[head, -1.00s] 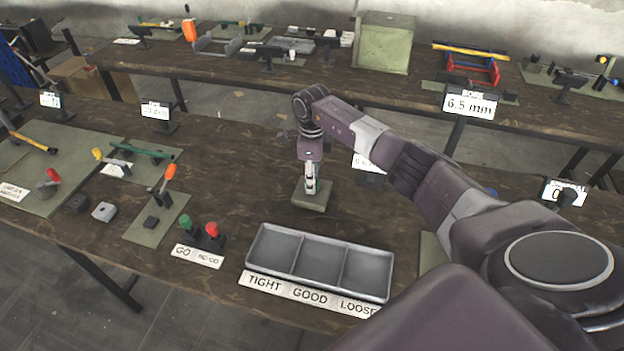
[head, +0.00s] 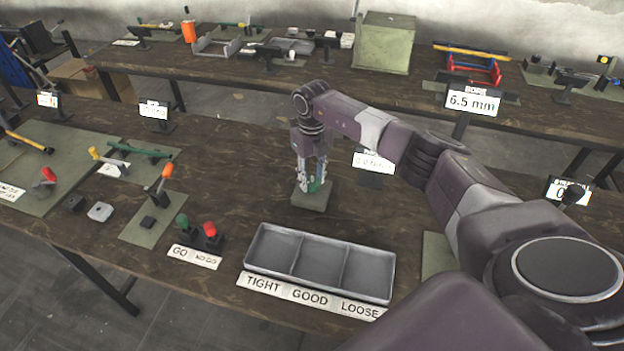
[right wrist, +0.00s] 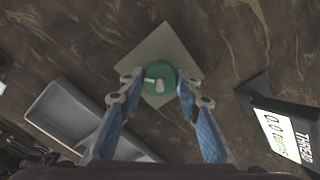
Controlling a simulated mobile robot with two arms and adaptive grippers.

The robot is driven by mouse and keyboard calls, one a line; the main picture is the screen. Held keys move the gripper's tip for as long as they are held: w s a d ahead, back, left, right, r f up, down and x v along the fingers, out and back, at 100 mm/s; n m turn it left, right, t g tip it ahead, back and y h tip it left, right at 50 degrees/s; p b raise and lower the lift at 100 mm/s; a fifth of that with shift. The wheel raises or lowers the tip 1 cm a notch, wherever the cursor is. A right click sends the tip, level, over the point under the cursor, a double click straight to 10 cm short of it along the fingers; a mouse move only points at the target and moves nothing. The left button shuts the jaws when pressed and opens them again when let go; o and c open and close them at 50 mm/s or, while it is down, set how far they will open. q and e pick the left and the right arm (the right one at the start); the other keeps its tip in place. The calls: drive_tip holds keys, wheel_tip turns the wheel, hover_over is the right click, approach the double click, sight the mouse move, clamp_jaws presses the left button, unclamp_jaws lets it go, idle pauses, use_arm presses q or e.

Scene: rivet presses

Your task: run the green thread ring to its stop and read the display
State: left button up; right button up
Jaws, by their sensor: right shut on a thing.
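The green thread ring (right wrist: 158,80) shows in the right wrist view as a round green disc with a pale post at its middle, above a grey-green square base (right wrist: 150,50). In the head view the ring (head: 313,186) is partly hidden by my fingers, over its base (head: 312,201). My right gripper (right wrist: 158,83) points down and is shut on the ring, one blue-padded finger on each side. The thread display (right wrist: 285,135) stands right of it and appears to read 0.0 turns; in the head view the display (head: 373,163) is partly covered by my arm. My left gripper is out of view.
A grey three-part tray (head: 320,262) labelled TIGHT, GOOD, LOOSE lies in front of the base. GO and NO-GO gauges (head: 197,233) with green and red tops stand to its left. Other fixtures fill the left side. Bare tabletop lies left of the base.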

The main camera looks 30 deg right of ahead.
sight(312, 181)
drive_tip(key=m, duration=0.5)
drive_tip(key=shift+r+m, duration=0.1)
drive_tip(key=shift+m, duration=0.2)
drive_tip(key=m+p, duration=0.1)
drive_tip(key=m, duration=0.4)
drive_tip(key=shift+m, duration=0.4)
drive_tip(key=shift+m, duration=0.3)
drive_tip(key=o, duration=1.2)
drive_tip(key=shift+c, duration=0.2)
wheel_tip(312, 181, up, 12)
idle(0.4)
